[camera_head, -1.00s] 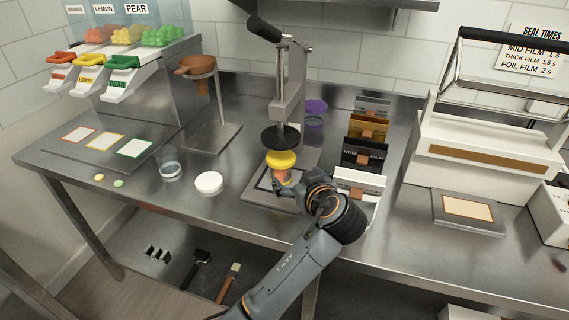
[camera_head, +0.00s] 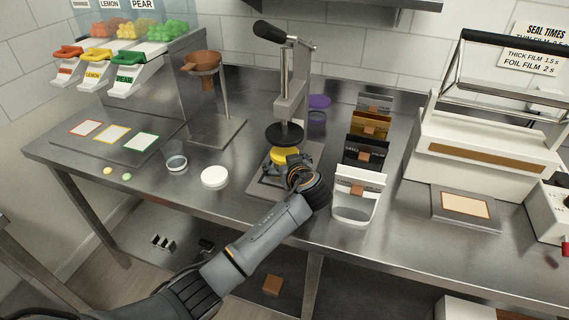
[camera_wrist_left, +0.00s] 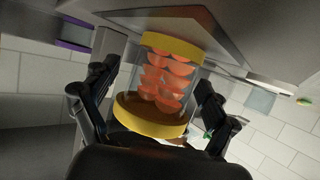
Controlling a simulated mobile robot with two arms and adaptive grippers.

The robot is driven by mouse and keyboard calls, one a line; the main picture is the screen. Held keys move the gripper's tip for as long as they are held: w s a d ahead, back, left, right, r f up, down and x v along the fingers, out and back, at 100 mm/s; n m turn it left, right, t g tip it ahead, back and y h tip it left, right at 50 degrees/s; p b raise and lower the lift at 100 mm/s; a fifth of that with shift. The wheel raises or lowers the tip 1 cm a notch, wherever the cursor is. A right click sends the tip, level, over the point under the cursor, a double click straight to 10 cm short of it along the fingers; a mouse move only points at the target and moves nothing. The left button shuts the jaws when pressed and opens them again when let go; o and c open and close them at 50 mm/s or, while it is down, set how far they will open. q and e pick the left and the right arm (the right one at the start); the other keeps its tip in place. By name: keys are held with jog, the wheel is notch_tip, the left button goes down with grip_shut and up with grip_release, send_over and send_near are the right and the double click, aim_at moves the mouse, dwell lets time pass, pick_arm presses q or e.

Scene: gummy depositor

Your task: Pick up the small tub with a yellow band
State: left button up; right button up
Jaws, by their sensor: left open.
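The small tub with yellow bands stands on the press base plate (camera_head: 258,187), under the press's black disc (camera_head: 285,134). Only its yellow top (camera_head: 284,155) shows clearly in the head view; my gripper hides most of the rest. In the left wrist view the tub is clear with orange-red pieces inside, a yellow band (camera_wrist_left: 170,46) at one end and a yellow cap (camera_wrist_left: 150,117) at the other. My left gripper (camera_head: 288,166) is open, its fingers (camera_wrist_left: 152,100) on either side of the tub. A gap shows on at least the right side. My right gripper is out of view.
The press column (camera_head: 291,95) rises behind the tub. Film packets (camera_head: 366,152) stand close on the right. A white lid (camera_head: 214,177) and a clear cup (camera_head: 176,163) lie left; a purple-topped tub (camera_head: 318,102) stands behind. Some bare tabletop lies left of the press.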

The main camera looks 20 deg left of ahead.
aim_at(285, 151)
pick_arm(q)
jog(key=shift+d, duration=0.1)
jog(key=shift+c, duration=0.6)
jog(key=c, duration=1.1)
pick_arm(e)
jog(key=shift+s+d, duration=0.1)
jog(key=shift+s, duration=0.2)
pick_arm(q)
jog(key=shift+r, duration=0.1)
jog(key=shift+c, duration=0.2)
jog(key=shift+r+p, duration=1.05)
jog(key=shift+r, duration=0.55)
jog(key=shift+s+d+r, duration=0.1)
jog(key=shift+s+r, duration=0.05)
jog(key=shift+r, duration=0.05)
jog(key=s+d, duration=0.3)
jog(key=s, duration=0.2)
jog(key=s+d+p, duration=0.1)
jog(key=s+d, duration=0.2)
jog(key=s, duration=0.1)
jog(key=s+d+p, duration=0.1)
jog(key=s+d, duration=0.3)
jog(key=s, duration=0.1)
jog(key=shift+s+f, duration=0.1)
jog(key=shift+s, duration=0.25)
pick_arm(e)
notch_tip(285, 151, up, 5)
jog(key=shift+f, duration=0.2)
